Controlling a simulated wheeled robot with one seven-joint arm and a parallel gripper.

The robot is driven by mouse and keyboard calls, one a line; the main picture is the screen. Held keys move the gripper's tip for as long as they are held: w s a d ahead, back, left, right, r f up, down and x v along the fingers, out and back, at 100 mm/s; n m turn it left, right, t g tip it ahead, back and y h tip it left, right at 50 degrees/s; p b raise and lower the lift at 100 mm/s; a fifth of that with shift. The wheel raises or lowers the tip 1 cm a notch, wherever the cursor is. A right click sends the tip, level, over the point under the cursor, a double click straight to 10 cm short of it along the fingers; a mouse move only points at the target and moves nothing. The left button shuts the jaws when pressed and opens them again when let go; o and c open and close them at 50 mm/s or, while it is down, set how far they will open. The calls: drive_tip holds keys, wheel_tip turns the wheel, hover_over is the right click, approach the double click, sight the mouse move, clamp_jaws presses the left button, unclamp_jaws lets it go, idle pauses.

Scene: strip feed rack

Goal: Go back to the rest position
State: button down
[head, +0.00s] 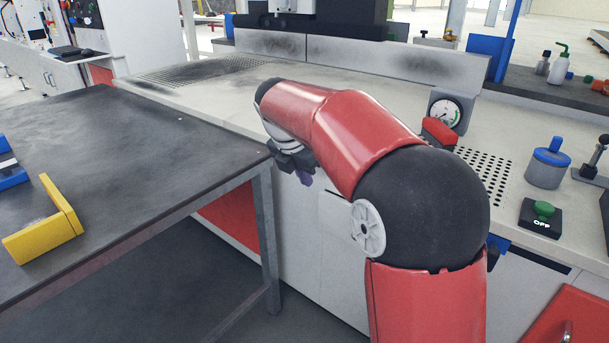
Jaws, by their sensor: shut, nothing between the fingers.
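My red and black arm rises from the lower right of the head view and bends left over the edge of the light bench. My gripper (297,165) hangs below the far end of the arm, near the right corner of the dark table. It is small and partly hidden by the arm, with its fingers pointing down. Nothing shows held in it. No strip is seen at the gripper.
The dark table (120,130) fills the left, with a yellow bracket (45,222) and a blue part (10,165) on it. The light bench (200,85) carries a gauge (445,111), a blue-lidded pot (548,163) and a green OFF button (542,212). Floor shows under the table.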

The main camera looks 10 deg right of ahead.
drive_tip(key=s+d+m+t+y, duration=0.1)
drive_tip(key=s+d+m, duration=0.2)
drive_tip(key=s+m, duration=0.7)
drive_tip(key=s+d+m+t+y, duration=0.1)
drive_tip(key=s+d+m, duration=0.3)
drive_tip(key=s+m, duration=0.6)
drive_tip(key=s+f+m+y, duration=0.1)
drive_tip(key=s+f+m, duration=0.3)
drive_tip(key=s, duration=0.6)
drive_tip(key=m, duration=0.2)
drive_tip(key=shift+s+d+f+m, duration=0.15)
drive_tip(key=shift+s+d+m, duration=0.05)
drive_tip(key=shift+m, duration=0.1)
